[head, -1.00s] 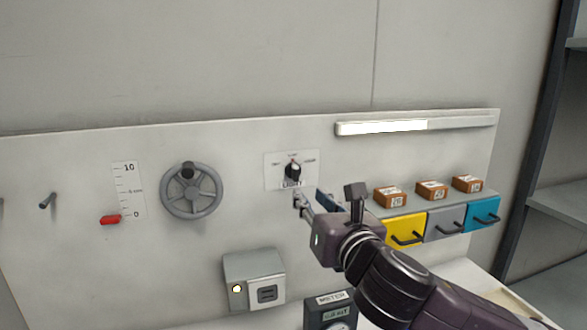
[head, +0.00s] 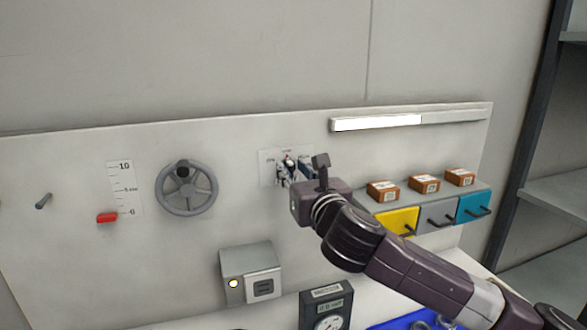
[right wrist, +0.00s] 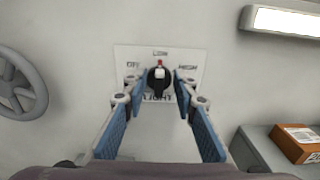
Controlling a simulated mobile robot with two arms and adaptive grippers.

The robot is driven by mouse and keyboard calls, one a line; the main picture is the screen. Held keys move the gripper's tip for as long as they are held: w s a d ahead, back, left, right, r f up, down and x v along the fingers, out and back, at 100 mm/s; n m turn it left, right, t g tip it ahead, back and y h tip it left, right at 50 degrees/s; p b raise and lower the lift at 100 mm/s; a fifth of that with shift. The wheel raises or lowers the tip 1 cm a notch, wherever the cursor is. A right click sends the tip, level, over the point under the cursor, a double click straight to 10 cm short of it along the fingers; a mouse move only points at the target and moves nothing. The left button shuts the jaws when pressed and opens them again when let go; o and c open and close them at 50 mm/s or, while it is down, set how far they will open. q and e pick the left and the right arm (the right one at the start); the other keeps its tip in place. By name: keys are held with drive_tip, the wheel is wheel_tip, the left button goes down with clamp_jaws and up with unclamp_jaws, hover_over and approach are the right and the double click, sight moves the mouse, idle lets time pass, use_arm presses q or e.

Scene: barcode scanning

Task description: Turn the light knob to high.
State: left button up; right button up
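The light knob (right wrist: 159,80) is black with a red-and-white pointer and sits on a white plate (right wrist: 125,54) marked OFF, LOW and HIGH. Its pointer is up, at LOW. The knob also shows in the head view (head: 289,162), partly covered by my right gripper (head: 294,172). In the right wrist view, my right gripper (right wrist: 160,88) has its blue-padded fingers apart, one on each side of the knob. A small gap seems to show beside the knob; contact is not clear. My left gripper is not in view.
A lamp bar (head: 380,123) at upper right is lit along its left part. A handwheel (head: 187,188) is left of the knob. A shelf with small boxes (head: 424,183) and coloured drawers (head: 400,221) is to the right. A grey switch box (head: 250,272) is below.

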drive_tip(key=shift+c, duration=0.4)
clamp_jaws()
drive_tip(key=shift+m, duration=0.3)
drive_tip(key=m+p, duration=0.1)
drive_tip(key=m, duration=0.1)
drive_tip(key=shift+m, duration=0.3)
drive_tip(key=m, duration=0.2)
drive_tip(key=shift+d+m+p, duration=0.15)
drive_tip(key=shift+m+p, duration=0.15)
drive_tip(key=m, duration=0.4)
drive_tip(key=m+p, duration=0.1)
drive_tip(key=m, duration=0.1)
drive_tip(key=shift+w+d+f, duration=0.1)
drive_tip(key=shift+d+f, duration=0.1)
drive_tip(key=shift+f, duration=0.05)
drive_tip(key=shift+o, duration=0.4)
unclamp_jaws()
